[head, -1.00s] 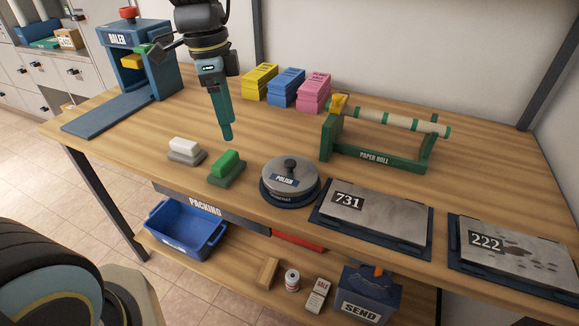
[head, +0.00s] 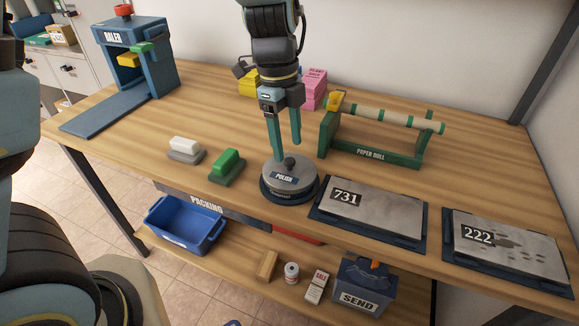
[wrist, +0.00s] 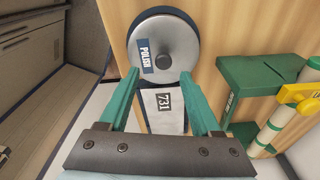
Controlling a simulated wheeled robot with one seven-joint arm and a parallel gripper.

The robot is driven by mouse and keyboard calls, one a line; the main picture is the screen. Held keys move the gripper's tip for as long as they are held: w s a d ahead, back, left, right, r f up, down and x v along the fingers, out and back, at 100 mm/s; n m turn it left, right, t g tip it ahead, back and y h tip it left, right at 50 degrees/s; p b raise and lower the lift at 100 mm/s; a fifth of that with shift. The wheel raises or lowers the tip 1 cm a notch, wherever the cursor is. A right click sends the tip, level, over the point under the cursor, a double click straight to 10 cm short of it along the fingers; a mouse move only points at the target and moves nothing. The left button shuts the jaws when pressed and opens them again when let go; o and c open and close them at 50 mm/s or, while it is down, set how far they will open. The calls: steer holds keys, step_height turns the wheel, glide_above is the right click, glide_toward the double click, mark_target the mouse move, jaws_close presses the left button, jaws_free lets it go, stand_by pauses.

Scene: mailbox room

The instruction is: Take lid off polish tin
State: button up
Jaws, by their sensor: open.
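The polish tin (head: 287,191) stands on the wooden bench, a round grey tin on a dark base. Its lid (head: 274,177) is on, with a dark knob (head: 290,163) in the middle and a "POLISH" label. My gripper (head: 288,150) is open, its two green fingers pointing down just above and behind the lid. In the wrist view the lid (wrist: 178,78) and knob (wrist: 163,61) lie beyond the fingertips of my gripper (wrist: 159,75). The knob appears roughly centred between the fingers but farther out. Nothing is held.
A green brush (head: 227,165) and a white brush (head: 185,150) lie left of the tin. Plates 731 (head: 385,212) and 222 (head: 520,250) lie to the right. The paper roll stand (head: 375,155) is close behind right.

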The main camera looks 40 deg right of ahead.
mark_target(289, 160)
steer(key=shift+w+d+f+p, duration=0.15)
steer(key=shift+f+p, duration=0.1)
steer(key=shift+f, duration=0.8)
steer(key=shift+s+d+f+p, duration=0.1)
steer(key=shift+f+p, duration=0.1)
steer(key=shift+f, duration=0.8)
jaws_close()
